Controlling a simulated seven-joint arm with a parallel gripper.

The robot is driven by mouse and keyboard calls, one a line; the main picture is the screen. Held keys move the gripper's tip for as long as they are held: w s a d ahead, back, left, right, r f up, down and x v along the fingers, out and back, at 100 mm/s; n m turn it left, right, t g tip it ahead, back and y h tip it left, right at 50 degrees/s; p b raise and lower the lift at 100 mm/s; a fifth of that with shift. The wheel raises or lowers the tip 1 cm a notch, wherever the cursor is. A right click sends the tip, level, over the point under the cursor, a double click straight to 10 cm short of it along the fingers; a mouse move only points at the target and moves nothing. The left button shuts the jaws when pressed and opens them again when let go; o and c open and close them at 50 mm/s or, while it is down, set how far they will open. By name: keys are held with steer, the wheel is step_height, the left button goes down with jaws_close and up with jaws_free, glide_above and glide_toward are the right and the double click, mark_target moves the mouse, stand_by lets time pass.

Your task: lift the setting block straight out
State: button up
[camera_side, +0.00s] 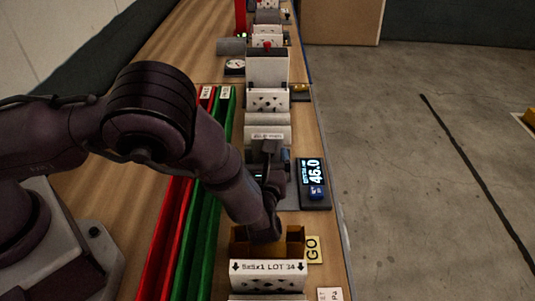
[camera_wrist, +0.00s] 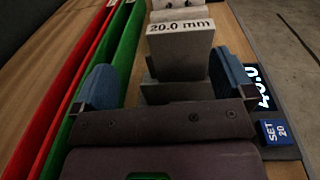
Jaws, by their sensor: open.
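The setting block (camera_wrist: 180,55) is a grey block with a white top edge marked "20.0 mm". It stands upright between my two blue fingers in the wrist view, with a gap on each side. A lower grey piece (camera_wrist: 160,93) is at its foot; how deep the block sits cannot be told. My gripper (camera_wrist: 165,84) is open, with nothing held. In the side view the block's white label (camera_side: 266,136) shows just beyond my gripper (camera_side: 269,160), and my wrist hides part of the scene there.
A display (camera_side: 313,172) with a blue "SET 20" button (camera_wrist: 278,131) is close on the right. Red (camera_side: 178,190) and green (camera_side: 212,190) channels run along the left. White dotted boxes (camera_side: 267,100) stand behind.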

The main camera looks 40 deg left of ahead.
steer(key=shift+w+d+r+m+t, duration=0.4)
steer(key=shift+w+d+r+t, duration=0.1)
steer(key=shift+w+d, duration=0.1)
steer(key=shift+w+r, duration=0.2)
steer(key=shift+w, duration=0.05)
steer(key=x, duration=0.7)
steer(key=shift+w, duration=0.15)
steer(key=shift+f, duration=0.1)
steer(key=c, duration=1.7)
